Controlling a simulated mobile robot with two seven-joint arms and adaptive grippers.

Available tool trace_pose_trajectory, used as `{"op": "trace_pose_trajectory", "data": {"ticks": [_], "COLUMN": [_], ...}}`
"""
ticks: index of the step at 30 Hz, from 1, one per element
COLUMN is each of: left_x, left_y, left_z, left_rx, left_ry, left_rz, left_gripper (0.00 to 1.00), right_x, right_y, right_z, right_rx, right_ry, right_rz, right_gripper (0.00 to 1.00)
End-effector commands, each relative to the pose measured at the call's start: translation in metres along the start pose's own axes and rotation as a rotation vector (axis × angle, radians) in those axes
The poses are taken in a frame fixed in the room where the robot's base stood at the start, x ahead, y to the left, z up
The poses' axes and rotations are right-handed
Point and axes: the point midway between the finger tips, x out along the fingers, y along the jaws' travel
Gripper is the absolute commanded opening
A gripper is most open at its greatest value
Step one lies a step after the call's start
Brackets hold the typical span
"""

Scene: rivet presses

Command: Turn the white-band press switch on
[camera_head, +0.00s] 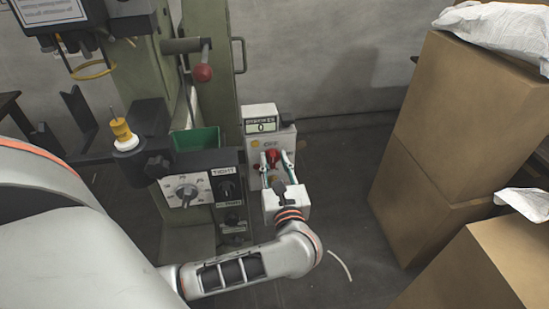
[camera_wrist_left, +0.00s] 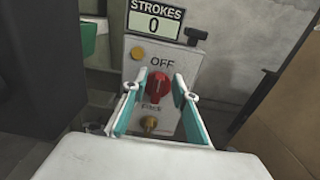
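A red rotary switch (camera_head: 272,156) sits on a light grey control box (camera_head: 256,129) beside the green press (camera_head: 208,70). In the left wrist view, the red switch (camera_wrist_left: 158,87) is below the word OFF, and the stroke counter (camera_wrist_left: 154,19) reads 0. My left gripper (camera_head: 277,162) is in front of the box, pointing at it. Its teal-padded fingers (camera_wrist_left: 160,80) are apart, one on each side of the switch, with gaps that seem to show beside it. Contact cannot be told. The right gripper is not in view. I cannot clearly make out a white band.
A panel with a dial (camera_head: 187,191) and black knobs stands left of the control box. A red ball-ended lever (camera_head: 203,73) is above. A green bin (camera_head: 196,139) is behind the panel. Cardboard boxes (camera_head: 463,115) stand at right, with bare floor between.

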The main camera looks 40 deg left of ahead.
Motion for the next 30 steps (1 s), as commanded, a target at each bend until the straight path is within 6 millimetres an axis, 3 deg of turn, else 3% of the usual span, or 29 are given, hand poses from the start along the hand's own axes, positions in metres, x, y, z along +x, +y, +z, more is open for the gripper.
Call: {"op": "trace_pose_trajectory", "data": {"ticks": [4,13,16,17,30], "left_x": [0.011,0.013,0.013,0.013,0.013], "left_y": [0.000,0.000,0.000,0.000,-0.001], "left_z": [0.000,0.001,0.000,0.000,0.002], "left_rx": [0.001,0.000,0.000,0.000,0.050], "left_ry": [-0.001,-0.001,-0.001,-0.001,-0.001], "left_rz": [0.000,0.000,0.000,0.000,0.001], "left_gripper": [0.28,0.28,0.02,0.00,0.00], "right_x": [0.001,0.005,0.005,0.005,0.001], "right_y": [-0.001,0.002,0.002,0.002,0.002], "right_z": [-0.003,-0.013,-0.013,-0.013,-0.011], "right_rx": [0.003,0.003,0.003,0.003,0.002], "right_ry": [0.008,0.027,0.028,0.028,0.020], "right_rz": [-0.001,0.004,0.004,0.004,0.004], "right_gripper": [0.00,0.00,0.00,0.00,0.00]}}
